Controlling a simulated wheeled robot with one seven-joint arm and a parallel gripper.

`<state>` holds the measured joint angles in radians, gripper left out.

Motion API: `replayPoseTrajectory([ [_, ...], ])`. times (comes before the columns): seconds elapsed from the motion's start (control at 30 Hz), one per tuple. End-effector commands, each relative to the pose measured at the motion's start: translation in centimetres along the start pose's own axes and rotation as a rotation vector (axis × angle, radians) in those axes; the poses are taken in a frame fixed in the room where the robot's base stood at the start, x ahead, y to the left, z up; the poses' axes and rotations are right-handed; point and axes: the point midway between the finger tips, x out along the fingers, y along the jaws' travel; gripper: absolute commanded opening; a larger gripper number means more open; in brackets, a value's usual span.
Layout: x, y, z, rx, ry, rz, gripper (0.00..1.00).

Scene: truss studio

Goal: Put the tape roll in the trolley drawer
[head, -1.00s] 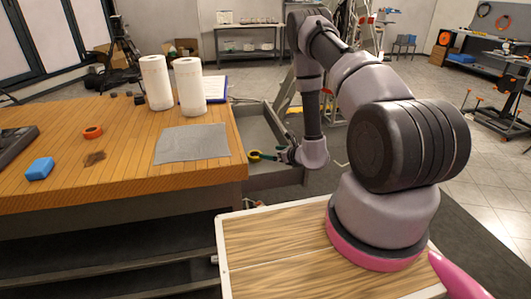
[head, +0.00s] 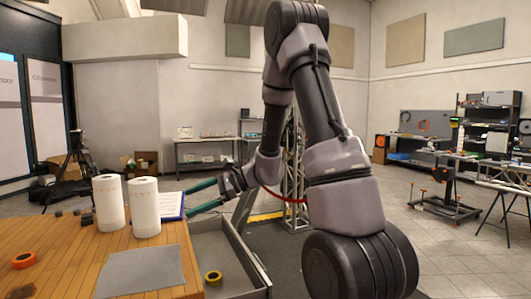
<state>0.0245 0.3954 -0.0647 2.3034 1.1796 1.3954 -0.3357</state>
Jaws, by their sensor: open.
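A yellow tape roll (head: 213,278) with a dark centre lies inside the open grey drawer (head: 247,254), near its left front part. The drawer stands out from the right side of the wooden-topped bench. My gripper (head: 187,202) is open and empty, its two green fingers spread apart and pointing left. It is above the far end of the drawer, apart from the roll. A second, orange tape roll (head: 23,260) lies on the bench top at the left.
Two white paper rolls (head: 109,203) (head: 144,207) stand upright on the bench (head: 75,245), beside a blue-edged sheet (head: 172,206). A grey mat (head: 140,271) lies at the bench's right edge. A truss (head: 293,165) stands behind my arm.

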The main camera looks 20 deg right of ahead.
Motion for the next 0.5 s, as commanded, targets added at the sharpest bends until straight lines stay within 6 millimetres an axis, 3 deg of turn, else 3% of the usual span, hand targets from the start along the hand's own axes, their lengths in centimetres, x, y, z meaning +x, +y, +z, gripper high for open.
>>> replayPoseTrajectory([
  [0.03,-1.2,0.8,2.5,-0.089,0.021,0.047,1.0],
  [0.2,-5.1,4.6,7.7,-0.361,0.14,0.205,1.0],
  [0.5,-13.7,9.9,12.1,-0.854,0.482,0.384,1.0],
])
